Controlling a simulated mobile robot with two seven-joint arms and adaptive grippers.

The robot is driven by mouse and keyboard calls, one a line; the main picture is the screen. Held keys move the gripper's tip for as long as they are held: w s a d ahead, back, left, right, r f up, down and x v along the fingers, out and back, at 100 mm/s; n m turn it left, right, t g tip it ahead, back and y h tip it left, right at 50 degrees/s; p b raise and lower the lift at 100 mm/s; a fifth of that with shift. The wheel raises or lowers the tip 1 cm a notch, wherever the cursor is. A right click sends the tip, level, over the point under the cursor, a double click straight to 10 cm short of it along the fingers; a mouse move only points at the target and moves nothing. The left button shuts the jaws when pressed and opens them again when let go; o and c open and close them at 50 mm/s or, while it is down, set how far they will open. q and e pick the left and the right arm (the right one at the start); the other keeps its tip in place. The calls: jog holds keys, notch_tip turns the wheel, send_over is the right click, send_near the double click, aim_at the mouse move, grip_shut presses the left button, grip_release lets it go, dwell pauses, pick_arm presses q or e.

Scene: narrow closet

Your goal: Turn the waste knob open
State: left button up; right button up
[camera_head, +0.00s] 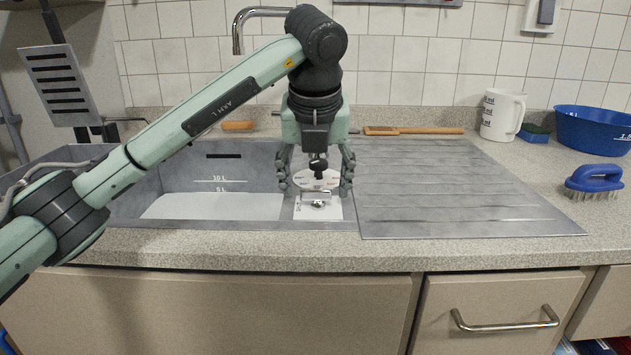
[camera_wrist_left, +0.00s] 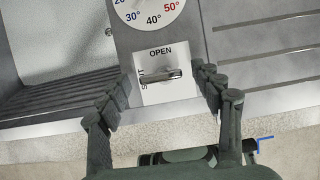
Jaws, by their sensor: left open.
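The waste knob (camera_wrist_left: 160,76) is a small metal lever on a white plate (camera_wrist_left: 165,92) marked OPEN above and SHUT at the left. In the wrist view the lever lies roughly crosswise, its left end by the word SHUT. The knob also shows in the head view (camera_head: 318,204), on the strip between sink and drainboard. My left gripper (camera_head: 316,186) points down over this strip, open and empty. In the wrist view its fingers (camera_wrist_left: 160,85) stand left and right of the knob, apart from it. My right gripper is not in view.
A round temperature dial (camera_wrist_left: 150,8) lies just behind the knob plate. The sink basin (camera_head: 235,172) holds pale liquid at the left; the ribbed drainboard (camera_head: 450,190) is bare at the right. A tap (camera_head: 238,30), a brush (camera_head: 595,180), a blue bowl (camera_head: 590,130) and a measuring jug (camera_head: 500,115) stand around.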

pick_arm(q)
jog(key=shift+c, duration=0.4)
jog(key=c, duration=1.1)
